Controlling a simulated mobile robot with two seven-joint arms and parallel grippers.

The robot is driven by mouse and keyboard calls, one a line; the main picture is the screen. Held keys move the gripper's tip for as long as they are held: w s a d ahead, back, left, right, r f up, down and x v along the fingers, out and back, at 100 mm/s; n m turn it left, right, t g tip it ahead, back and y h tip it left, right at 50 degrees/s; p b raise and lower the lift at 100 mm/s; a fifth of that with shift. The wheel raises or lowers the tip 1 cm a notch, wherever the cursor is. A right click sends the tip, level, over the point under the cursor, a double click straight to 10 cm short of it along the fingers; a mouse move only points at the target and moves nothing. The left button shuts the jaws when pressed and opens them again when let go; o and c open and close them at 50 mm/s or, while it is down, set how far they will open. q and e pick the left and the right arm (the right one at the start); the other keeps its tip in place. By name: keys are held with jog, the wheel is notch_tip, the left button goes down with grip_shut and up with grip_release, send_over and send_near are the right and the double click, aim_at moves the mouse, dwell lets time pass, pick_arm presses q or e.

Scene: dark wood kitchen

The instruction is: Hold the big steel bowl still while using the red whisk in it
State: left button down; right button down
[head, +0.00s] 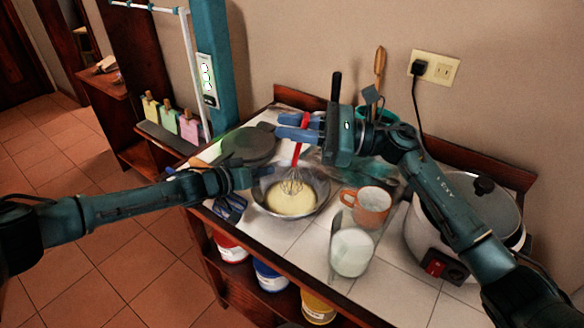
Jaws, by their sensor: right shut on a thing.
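The big steel bowl (322,186) stands on the tiled counter with a pale yellow mix (290,203) in it. The red whisk (297,155) is upright, its wire head inside the bowl at the mix. My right gripper (301,128) is above the bowl, shut on the whisk's red handle. My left gripper (253,178) is at the bowl's left rim. Its fingertips are small and dark here, so whether they grip the rim is unclear.
An orange mug (372,207) and a glass of white liquid (352,252) stand right of the bowl. A rice cooker (425,240) is farther right, under my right arm. A dark round pan (248,146) lies behind left.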

dwell(0.3)
pick_arm(q)
jog(key=shift+f, duration=0.1)
pick_arm(e)
notch_tip(320, 180, up, 9)
dwell(0.8)
dwell(0.3)
notch_tip(320, 180, up, 4)
jog(key=shift+f, duration=0.1)
dwell(0.4)
dwell(0.4)
pick_arm(q)
jog(key=c, duration=1.5)
grip_release()
jog(key=shift+c, duration=0.2)
jog(key=shift+s+a, duration=0.1)
jog(key=v, duration=1.2)
